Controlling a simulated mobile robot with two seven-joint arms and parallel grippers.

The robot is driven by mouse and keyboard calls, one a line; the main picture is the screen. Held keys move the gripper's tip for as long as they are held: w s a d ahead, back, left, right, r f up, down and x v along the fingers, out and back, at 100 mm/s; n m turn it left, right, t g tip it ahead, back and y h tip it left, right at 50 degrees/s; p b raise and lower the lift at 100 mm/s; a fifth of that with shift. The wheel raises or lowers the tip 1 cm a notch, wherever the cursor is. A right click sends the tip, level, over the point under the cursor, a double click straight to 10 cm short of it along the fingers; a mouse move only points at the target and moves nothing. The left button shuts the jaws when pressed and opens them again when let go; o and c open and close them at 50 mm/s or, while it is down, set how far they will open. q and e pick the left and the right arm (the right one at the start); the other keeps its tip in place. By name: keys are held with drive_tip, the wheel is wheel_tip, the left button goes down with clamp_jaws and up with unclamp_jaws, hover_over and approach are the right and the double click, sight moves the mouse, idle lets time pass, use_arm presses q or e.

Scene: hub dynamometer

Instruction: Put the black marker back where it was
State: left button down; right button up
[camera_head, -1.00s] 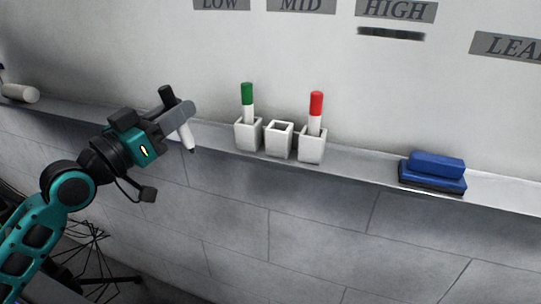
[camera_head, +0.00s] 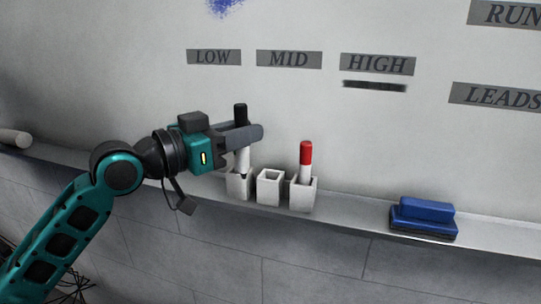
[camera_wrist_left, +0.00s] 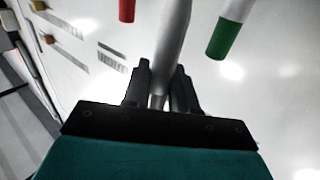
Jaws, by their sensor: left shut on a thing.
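My left gripper (camera_head: 246,135) is shut on the black marker, gripping its upper part. The black marker (camera_head: 243,160) has a black cap and white body, and hangs nearly upright, tip down. In the head view its tip overlaps the left white cup (camera_head: 237,185); I cannot tell the depth between them. The middle white cup (camera_head: 270,189) looks empty. The red marker (camera_head: 305,160) stands in the right white cup (camera_head: 303,195). The green marker (camera_wrist_left: 228,30) shows in the wrist view, apart from the held marker (camera_wrist_left: 172,40); in the head view it is hidden. My right gripper is not in view.
The cups stand on a narrow ledge (camera_head: 345,213) along the whiteboard. A blue eraser (camera_head: 424,217) lies further right, with bare ledge between. A white cylinder (camera_head: 14,138) lies at the far left. Grey labels and a black stroke (camera_head: 375,86) are on the board.

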use_arm(q)
drive_tip(key=w+d+f, duration=0.2)
drive_tip(key=d, duration=0.1)
drive_tip(key=w+d+f, duration=0.1)
drive_tip(key=w+d, duration=0.1)
drive_tip(key=shift+f, duration=2.05)
drive_tip(key=shift+s, duration=0.1)
drive_tip(key=shift+f, duration=0.2)
drive_tip(key=c, duration=0.9)
unclamp_jaws()
drive_tip(key=shift+r, duration=0.1)
